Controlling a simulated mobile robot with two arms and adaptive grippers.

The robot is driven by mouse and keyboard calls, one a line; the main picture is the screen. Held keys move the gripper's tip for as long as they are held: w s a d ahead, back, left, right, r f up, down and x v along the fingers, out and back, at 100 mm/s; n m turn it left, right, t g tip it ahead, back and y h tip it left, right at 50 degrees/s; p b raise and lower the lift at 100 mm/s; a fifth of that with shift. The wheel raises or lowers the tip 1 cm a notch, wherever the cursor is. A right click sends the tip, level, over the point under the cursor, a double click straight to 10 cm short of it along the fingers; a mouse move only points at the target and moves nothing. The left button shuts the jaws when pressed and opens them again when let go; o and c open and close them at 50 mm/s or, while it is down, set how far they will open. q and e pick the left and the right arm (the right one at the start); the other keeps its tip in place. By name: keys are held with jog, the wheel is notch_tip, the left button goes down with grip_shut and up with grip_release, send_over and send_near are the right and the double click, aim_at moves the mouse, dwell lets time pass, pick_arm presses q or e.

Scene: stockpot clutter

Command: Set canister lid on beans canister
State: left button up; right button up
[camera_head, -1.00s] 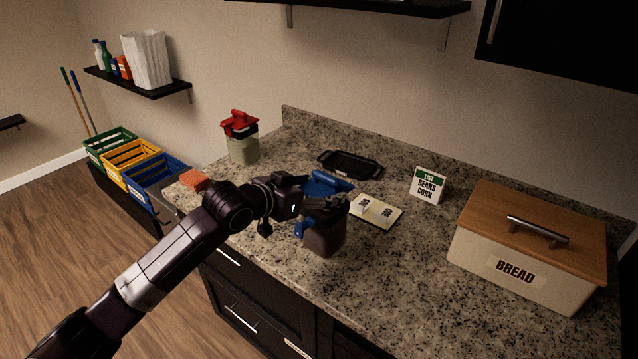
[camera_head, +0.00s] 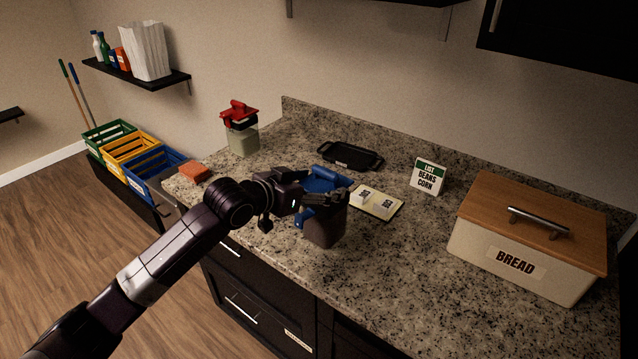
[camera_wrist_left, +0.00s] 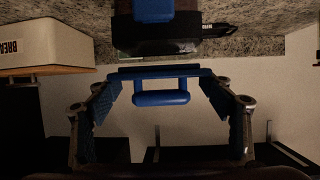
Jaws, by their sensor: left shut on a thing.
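The blue canister lid (camera_head: 322,183), with a bar handle, is at the beans canister (camera_head: 325,230), a see-through canister with dark contents and a blue clasp on its left side. The canister stands upright near the counter's front edge. My left gripper (camera_head: 335,198) is shut on the lid and hides part of the canister's top. In the left wrist view the lid's blue handle (camera_wrist_left: 160,98) sits between the two fingers, with the canister (camera_wrist_left: 155,35) beyond it. I cannot tell whether the lid touches the rim. My right gripper is not in view.
A canister with a red lid (camera_head: 242,138) stands at the back left, near an orange block (camera_head: 194,172). A bread box (camera_head: 520,250) stands right. The counter between is clear.

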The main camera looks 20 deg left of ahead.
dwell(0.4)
pick_arm(q)
jog(key=shift+f, duration=0.85)
jog(key=o, duration=1.2)
